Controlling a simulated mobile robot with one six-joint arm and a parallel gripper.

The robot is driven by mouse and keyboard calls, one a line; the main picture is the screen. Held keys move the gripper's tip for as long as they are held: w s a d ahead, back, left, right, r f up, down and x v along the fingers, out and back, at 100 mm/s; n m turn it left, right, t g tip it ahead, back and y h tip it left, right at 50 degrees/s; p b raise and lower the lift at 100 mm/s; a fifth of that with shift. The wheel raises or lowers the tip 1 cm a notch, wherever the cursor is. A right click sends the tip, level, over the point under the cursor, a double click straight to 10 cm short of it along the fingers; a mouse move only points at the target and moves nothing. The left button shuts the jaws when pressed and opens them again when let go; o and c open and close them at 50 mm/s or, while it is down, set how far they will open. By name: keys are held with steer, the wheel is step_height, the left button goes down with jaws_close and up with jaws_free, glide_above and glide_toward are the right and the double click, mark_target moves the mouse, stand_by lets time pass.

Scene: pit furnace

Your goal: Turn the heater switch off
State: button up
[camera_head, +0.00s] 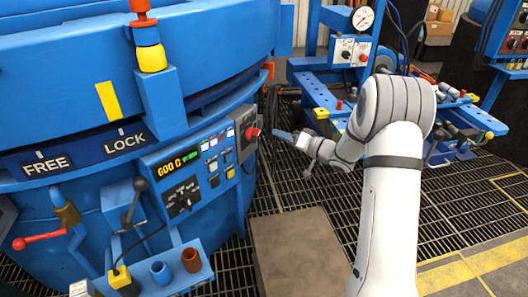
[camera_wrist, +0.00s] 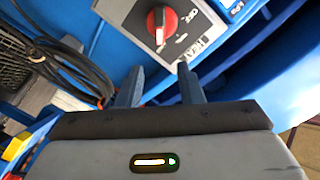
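The heater switch is a red round knob with a dark centre and a pale bar (camera_wrist: 161,22), on a grey plate marked OFF and HEAT (camera_wrist: 195,40) in the wrist view. The pale bar runs roughly up and down in that view; I cannot tell surely which mark it is set to. In the head view the red knob (camera_head: 252,132) sits at the right end of the blue control panel. My gripper (camera_wrist: 158,82) is open and empty, its two dark fingers apart and pointing toward the plate, short of the knob. It also shows in the head view (camera_head: 284,136), right of the knob.
A black-handled lever (camera_head: 133,205) and a red-handled valve (camera_head: 40,238) stand left. Dark cables (camera_wrist: 60,55) hang left in the wrist view. Open grating (camera_head: 300,190) lies below my gripper.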

mark_target(253, 135)
steer(key=w+a+f+g+y+b, duration=0.1)
steer(key=w+a+f+b, duration=0.1)
steer(key=a, duration=0.5)
steer(key=shift+w+a+f+y+b, duration=0.15)
steer(key=shift+w+f+y+b, duration=0.15)
steer(key=shift+w+y+b, duration=0.15)
